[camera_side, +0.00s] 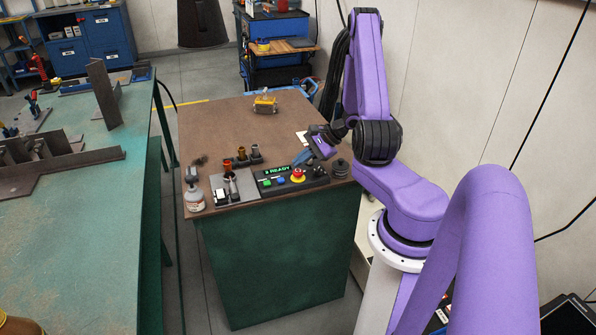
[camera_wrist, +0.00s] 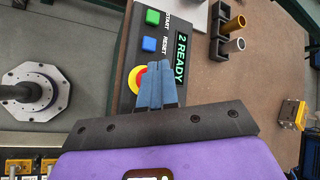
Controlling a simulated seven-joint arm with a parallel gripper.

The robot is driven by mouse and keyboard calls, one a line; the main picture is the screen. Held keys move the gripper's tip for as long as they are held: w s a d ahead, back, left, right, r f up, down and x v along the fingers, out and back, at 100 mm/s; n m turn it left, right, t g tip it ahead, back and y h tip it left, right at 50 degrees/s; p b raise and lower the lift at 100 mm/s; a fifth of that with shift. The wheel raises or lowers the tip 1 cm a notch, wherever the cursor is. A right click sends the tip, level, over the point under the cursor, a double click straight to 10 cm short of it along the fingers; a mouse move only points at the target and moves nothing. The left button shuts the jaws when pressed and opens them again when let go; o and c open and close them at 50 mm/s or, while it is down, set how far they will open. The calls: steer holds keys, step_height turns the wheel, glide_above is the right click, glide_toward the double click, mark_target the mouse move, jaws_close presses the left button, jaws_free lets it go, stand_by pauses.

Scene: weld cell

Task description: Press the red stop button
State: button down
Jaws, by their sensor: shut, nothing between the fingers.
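The red stop button (camera_side: 298,175) sits on a yellow ring at the right part of the black control panel (camera_side: 318,182) in the side view. It also shows in the wrist view (camera_wrist: 133,79), partly hidden behind my fingers. My gripper (camera_side: 297,163) is shut and empty, with its blue-grey fingers angled down just behind and above the button. In the wrist view my gripper (camera_wrist: 159,66) overlaps the button's right edge. I cannot tell whether the fingertips touch anything; they look apart from the button.
A green button (camera_wrist: 152,17), a blue button (camera_wrist: 149,44) and a lit READY display (camera_wrist: 181,58) share the panel. A yellow object (camera_side: 265,104) lies farther back; the bench's middle is clear.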

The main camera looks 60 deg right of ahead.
mark_target(301, 171)
steer(key=shift+f, duration=0.1)
steer(key=shift+f, duration=0.35)
steer(key=shift+f, duration=0.35)
stand_by(0.8)
steer(key=shift+r, duration=0.8)
steer(key=shift+r, duration=2.55)
